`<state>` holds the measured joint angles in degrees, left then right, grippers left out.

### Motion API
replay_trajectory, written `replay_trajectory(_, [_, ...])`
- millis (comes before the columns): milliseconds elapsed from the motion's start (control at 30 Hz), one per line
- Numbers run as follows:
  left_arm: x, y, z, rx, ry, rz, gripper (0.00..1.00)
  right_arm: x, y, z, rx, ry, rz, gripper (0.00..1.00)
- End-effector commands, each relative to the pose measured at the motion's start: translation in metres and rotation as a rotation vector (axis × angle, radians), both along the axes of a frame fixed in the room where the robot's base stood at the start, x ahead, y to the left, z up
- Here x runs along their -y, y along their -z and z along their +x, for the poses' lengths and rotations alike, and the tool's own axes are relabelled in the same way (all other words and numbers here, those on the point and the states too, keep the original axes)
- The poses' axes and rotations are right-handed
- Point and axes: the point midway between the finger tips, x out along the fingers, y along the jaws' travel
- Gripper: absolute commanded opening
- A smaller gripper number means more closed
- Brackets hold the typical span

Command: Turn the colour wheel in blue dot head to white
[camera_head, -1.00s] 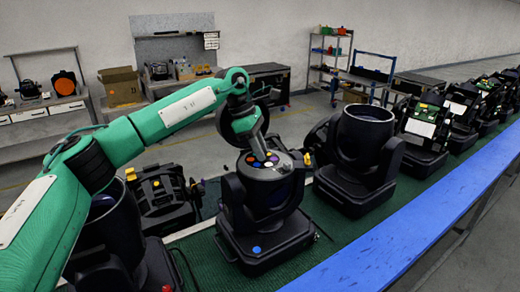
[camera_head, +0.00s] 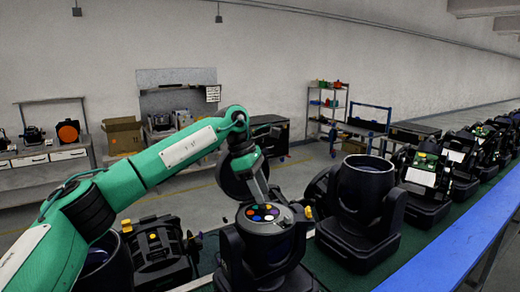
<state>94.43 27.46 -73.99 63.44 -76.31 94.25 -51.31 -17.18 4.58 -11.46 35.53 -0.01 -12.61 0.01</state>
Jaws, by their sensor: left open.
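The blue dot head (camera_head: 268,248) is a black moving-head lamp on the green bench, upright in its yoke. Its lower base, where the blue dot was, is cut off by the bottom edge. The colour wheel (camera_head: 265,220) lies on its top, a dark disc with several coloured spots, among them orange, blue, red and white. My left gripper (camera_head: 264,199), on the green arm from the left, is open just above the rear of the wheel. I cannot tell whether its fingertips touch the wheel. My right gripper is not in view.
A black head with an open top (camera_head: 366,190) stands close at right. A black unit with yellow parts (camera_head: 158,252) stands at left, partly behind my arm. More heads line the green bench (camera_head: 330,272) to the far right. A blue rail (camera_head: 450,240) runs along its front.

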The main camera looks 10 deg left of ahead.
Motion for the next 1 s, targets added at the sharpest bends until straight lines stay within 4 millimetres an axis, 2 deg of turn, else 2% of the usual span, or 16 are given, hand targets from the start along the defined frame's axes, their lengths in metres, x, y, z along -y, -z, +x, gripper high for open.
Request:
replay_trajectory(33, [0.001, -0.011, 0.001, 0.005, -0.001, -0.002, 0.43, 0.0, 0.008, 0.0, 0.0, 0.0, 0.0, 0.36])
replay_trajectory(300, [0.001, -0.08, 0.0, 0.004, -0.002, -0.001, 0.43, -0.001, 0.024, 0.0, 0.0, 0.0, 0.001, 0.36])
replay_trajectory(500, [0.001, -0.126, 0.0, 0.002, -0.002, -0.001, 0.43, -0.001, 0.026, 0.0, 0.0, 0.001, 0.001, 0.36])
replay_trajectory(600, [0.0, -0.142, 0.0, 0.002, -0.002, -0.001, 0.43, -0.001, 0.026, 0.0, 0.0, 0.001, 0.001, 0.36])
replay_trajectory(800, [0.0, -0.159, 0.0, 0.002, -0.001, 0.0, 0.43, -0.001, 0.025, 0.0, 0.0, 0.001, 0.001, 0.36])
replay_trajectory(1000, [0.0, -0.163, 0.0, 0.0, 0.0, 0.0, 0.43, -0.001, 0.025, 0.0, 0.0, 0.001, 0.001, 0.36])
